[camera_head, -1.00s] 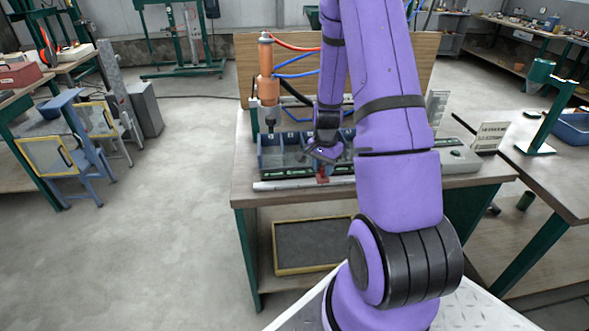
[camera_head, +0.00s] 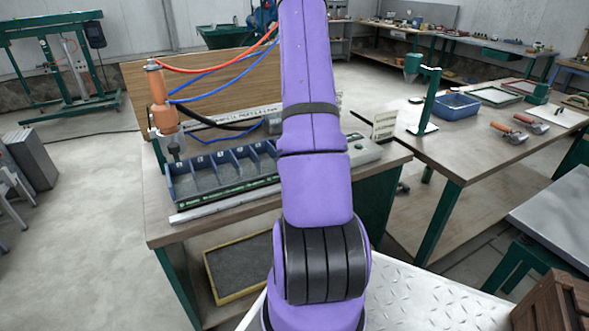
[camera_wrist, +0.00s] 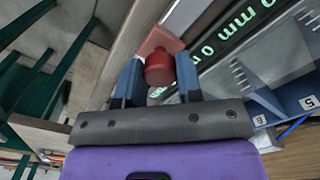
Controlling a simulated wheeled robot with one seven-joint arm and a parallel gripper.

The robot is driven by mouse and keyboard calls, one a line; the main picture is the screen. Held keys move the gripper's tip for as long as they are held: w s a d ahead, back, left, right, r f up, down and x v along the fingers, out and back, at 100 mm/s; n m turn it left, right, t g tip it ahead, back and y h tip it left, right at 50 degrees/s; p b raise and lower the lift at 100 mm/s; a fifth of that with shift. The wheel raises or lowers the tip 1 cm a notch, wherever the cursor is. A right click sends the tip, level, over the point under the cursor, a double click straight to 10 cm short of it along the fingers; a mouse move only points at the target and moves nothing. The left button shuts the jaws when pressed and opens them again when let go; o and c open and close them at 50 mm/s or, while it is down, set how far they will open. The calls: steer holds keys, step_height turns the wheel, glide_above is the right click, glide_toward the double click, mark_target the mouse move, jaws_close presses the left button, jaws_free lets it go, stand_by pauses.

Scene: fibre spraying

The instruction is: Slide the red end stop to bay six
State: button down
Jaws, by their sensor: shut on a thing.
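The red end stop (camera_wrist: 160,42) shows in the wrist view as a squarish plate with a round red knob. My gripper (camera_wrist: 159,66) is shut on it, with one blue finger on each side of the knob. The stop sits at the pale metal rail (camera_wrist: 128,42) along the front of the bins. Labels for bay six (camera_wrist: 261,120) and bay five (camera_wrist: 309,103) show to the right. In the head view the row of blue bays (camera_head: 192,193) and the rail (camera_head: 225,204) are visible, but my arm hides the stop and my gripper.
An orange spray tool (camera_head: 162,100) with red, blue and black hoses stands at the left end of the bays. A grey box (camera_head: 365,150) and a small sign (camera_head: 384,124) are right of my arm. The bench top (camera_head: 152,222) is clear at its left front.

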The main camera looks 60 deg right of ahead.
steer(key=c, duration=0.8)
jaws_free()
steer(key=shift+r, duration=0.1)
step_height(320, 180, up, 11)
steer(key=shift+f, duration=0.2)
